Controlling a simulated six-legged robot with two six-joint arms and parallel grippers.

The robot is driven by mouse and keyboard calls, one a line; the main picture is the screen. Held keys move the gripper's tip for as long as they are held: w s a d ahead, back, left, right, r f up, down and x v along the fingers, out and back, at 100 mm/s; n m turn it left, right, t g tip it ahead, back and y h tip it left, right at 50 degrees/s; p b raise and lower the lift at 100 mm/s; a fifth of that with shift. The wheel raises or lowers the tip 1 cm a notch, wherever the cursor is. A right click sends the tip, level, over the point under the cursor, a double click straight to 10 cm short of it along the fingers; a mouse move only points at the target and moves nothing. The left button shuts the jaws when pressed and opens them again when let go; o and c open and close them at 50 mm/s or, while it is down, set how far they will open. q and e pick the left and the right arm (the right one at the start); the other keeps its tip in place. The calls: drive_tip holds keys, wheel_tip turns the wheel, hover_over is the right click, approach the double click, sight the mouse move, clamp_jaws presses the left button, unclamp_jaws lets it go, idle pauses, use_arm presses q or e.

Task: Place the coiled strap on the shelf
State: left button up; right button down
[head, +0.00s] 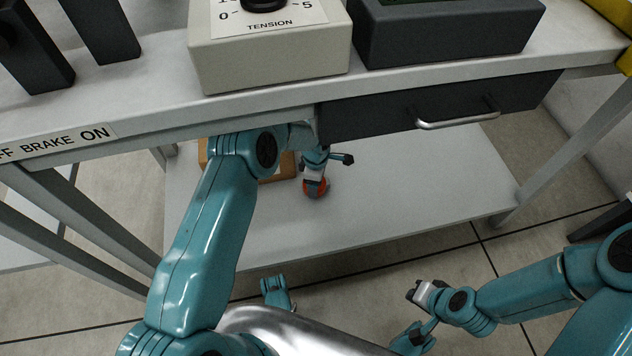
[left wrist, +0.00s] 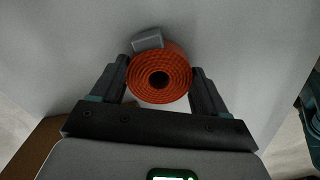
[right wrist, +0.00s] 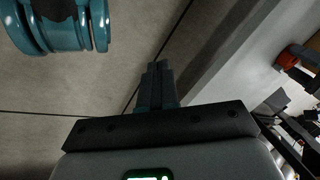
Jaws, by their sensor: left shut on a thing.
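The coiled strap (head: 315,189) is an orange-red roll with a grey end piece. My left gripper (head: 314,172) reaches under the bench and is shut on it. In the left wrist view the strap (left wrist: 160,78) sits between the two fingers, its spiral side facing the camera. It is over the pale lower shelf (head: 400,190); whether it touches the shelf I cannot tell. The strap also shows at the right of the right wrist view (right wrist: 289,58). My right gripper (right wrist: 158,75) is shut and empty, its fingers together, over the floor in front of the bench.
A brown box-like thing (head: 275,168) stands on the shelf behind my left arm. A dark drawer with a metal handle (head: 457,121) hangs above the shelf. The bench top (head: 390,77) carries a tension box (head: 270,58) and a dark box. The shelf's right part is bare.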

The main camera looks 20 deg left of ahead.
use_arm(q)
drive_tip(key=shift+f, duration=0.1)
drive_tip(key=o, duration=1.2)
drive_tip(key=shift+c, duration=0.2)
wheel_tip(320, 180, up, 7)
drive_tip(key=p, duration=0.3)
drive_tip(key=shift+r+p, duration=0.3)
drive_tip(key=shift+r, duration=0.1)
use_arm(e)
drive_tip(key=shift+g, duration=0.5)
drive_tip(key=s+r, duration=0.1)
drive_tip(key=r, duration=0.1)
drive_tip(key=s+r, duration=0.1)
drive_tip(key=shift+s+a+r, duration=0.2)
drive_tip(key=shift+s+a, duration=0.05)
drive_tip(key=shift+s, duration=0.1)
